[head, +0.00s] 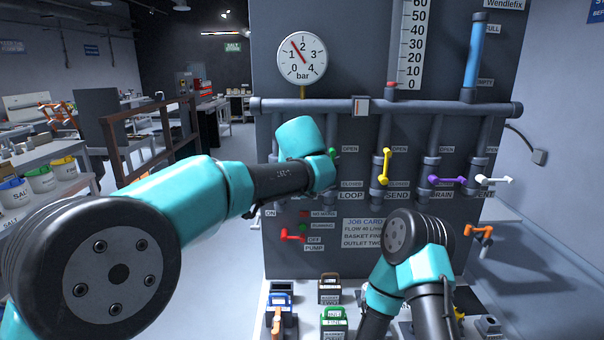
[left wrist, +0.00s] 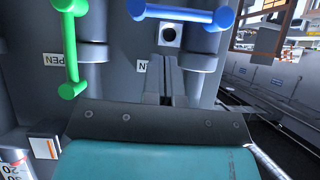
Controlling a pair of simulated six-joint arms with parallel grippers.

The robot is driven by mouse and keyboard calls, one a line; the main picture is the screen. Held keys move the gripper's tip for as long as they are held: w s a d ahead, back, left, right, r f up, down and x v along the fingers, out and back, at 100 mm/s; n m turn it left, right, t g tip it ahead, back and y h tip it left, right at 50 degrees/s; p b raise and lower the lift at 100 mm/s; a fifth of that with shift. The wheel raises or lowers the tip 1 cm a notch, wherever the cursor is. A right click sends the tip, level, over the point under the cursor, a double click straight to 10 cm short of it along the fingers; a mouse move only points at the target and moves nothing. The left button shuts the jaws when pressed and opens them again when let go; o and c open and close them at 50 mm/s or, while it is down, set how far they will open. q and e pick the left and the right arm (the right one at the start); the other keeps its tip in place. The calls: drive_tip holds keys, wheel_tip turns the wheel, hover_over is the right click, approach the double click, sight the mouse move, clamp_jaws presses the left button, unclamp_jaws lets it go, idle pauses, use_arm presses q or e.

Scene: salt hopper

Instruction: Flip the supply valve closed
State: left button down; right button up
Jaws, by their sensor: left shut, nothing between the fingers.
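In the left wrist view a blue valve handle (left wrist: 180,14) lies roughly level across the top edge. It is likely the supply valve, but its name label is hidden. A green handle (left wrist: 69,50) stands upright at the left, and its top shows in the head view (head: 332,151). My left gripper (left wrist: 166,62) is shut and empty, with its tips just below the blue handle in the picture and a gap visible. In the head view my left forearm covers the blue handle and the gripper. My right arm is bent at lower right; its gripper does not show.
To the right are a yellow upright handle (head: 384,166), a purple level handle (head: 447,180) and a white level handle (head: 494,180). A red pump handle (head: 292,236) is below my left forearm. A pressure gauge (head: 302,56) hangs above. Labelled containers, one green (head: 333,320), stand below the panel.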

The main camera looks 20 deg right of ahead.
use_arm(q)
drive_tip(key=v, duration=1)
drive_tip(key=shift+a, duration=0.25)
drive_tip(key=w+a+f+g, duration=0.2)
drive_tip(key=a+f, duration=0.1)
drive_tip(key=f, duration=0.7)
drive_tip(key=w+a+f+g, duration=0.2)
drive_tip(key=w+a+f, duration=0.15)
drive_tip(key=f, duration=0.75)
drive_tip(key=s+a+f+g, duration=0.2)
drive_tip(key=a+f, duration=0.4)
drive_tip(key=f, duration=0.5)
drive_tip(key=s+a+f+g, duration=0.2)
drive_tip(key=a+f, duration=0.4)
drive_tip(key=f, duration=0.5)
drive_tip(key=s+a+f+n+g+h, duration=0.1)
drive_tip(key=s+a+f, duration=0.5)
drive_tip(key=f, duration=0.2)
drive_tip(key=s+a+f+n+h, duration=0.1)
drive_tip(key=s+a+f+n, duration=0.1)
drive_tip(key=s+a+f, duration=0.5)
drive_tip(key=s+a+f+n, duration=0.1)
drive_tip(key=s+a+f, duration=0.2)
drive_tip(key=s, duration=0.4)
drive_tip(key=s+a+f+n+g, duration=0.1)
drive_tip(key=s+a+f, duration=0.3)
drive_tip(key=s, duration=0.3)
drive_tip(key=shift+s+a+f+y, duration=0.3)
drive_tip(key=shift+s+f+y, duration=0.1)
drive_tip(key=shift+f, duration=0.3)
